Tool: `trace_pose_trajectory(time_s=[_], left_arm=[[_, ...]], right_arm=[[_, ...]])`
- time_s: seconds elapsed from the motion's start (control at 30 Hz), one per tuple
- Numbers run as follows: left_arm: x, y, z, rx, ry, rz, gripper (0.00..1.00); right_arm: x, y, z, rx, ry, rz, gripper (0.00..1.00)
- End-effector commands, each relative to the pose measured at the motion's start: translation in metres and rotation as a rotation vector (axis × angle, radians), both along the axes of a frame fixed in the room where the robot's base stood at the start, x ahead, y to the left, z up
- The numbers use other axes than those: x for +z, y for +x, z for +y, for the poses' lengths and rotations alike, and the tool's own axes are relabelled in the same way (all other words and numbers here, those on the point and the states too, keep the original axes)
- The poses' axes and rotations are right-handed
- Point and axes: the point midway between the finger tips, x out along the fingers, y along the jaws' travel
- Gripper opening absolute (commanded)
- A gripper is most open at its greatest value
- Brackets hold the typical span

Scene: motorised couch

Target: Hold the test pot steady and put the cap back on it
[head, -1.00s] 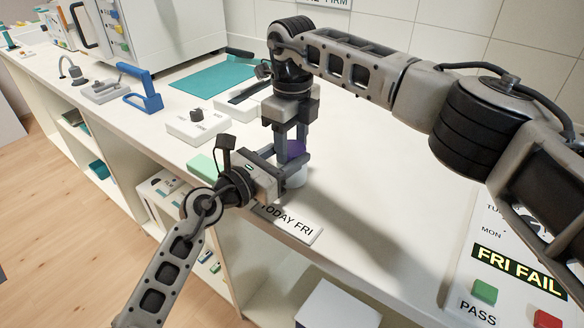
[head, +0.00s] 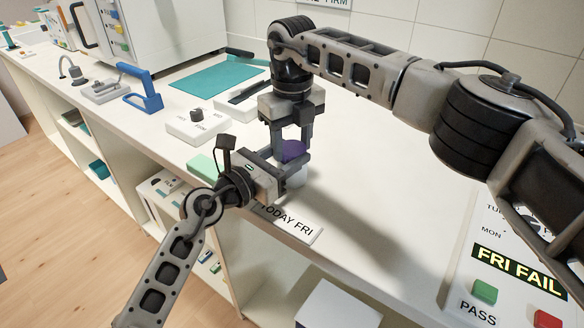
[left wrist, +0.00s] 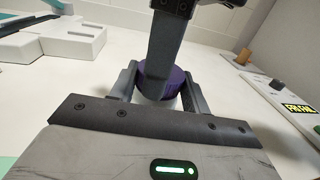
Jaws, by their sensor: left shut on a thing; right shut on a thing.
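The test pot (head: 298,178) is a small white pot standing on the counter near its front edge, mostly hidden by my left gripper. The purple cap (head: 292,150) sits at its top. The cap also shows in the left wrist view (left wrist: 178,82), partly behind a finger of my right gripper. My left gripper (head: 292,168) is shut on the pot from the front left, with its fingers on either side. My right gripper (head: 292,146) points down from above and is shut on the cap. I cannot tell whether the cap is fully seated.
A "TODAY FRI" plate (head: 290,222) lies at the counter's front edge. A white block with a black knob (head: 198,124) and a blue-handled tool (head: 142,92) stand to the left. A panel with green and red buttons (head: 485,290) is at the right. The counter centre is clear.

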Motion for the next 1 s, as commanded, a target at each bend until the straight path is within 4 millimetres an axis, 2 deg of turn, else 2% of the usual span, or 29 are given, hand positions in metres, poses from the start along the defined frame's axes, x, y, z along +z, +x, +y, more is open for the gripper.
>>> trace_pose_trajectory(time_s=[0.5,0.53,0.6,0.87,1.0], left_arm=[[-0.0009,0.0011,0.0021,0.005,0.003,0.000,0.00],[-0.0009,0.0012,0.0022,0.005,0.003,0.000,0.00],[-0.0009,0.0012,0.0022,0.005,0.003,0.000,0.00],[-0.0008,0.0005,0.0010,0.002,0.003,0.000,0.00],[-0.0007,0.0003,0.0006,0.001,0.002,0.001,0.00]], right_arm=[[-0.0003,-0.0006,-0.0007,0.001,-0.004,0.004,0.21],[-0.0004,-0.0007,-0.0007,0.001,-0.004,0.004,0.51],[-0.0004,-0.0006,-0.0006,0.001,-0.003,0.003,0.70],[-0.0001,-0.0003,-0.0003,0.000,-0.001,0.002,0.70],[0.0072,0.0003,-0.0001,0.000,-0.001,-0.001,0.70]])
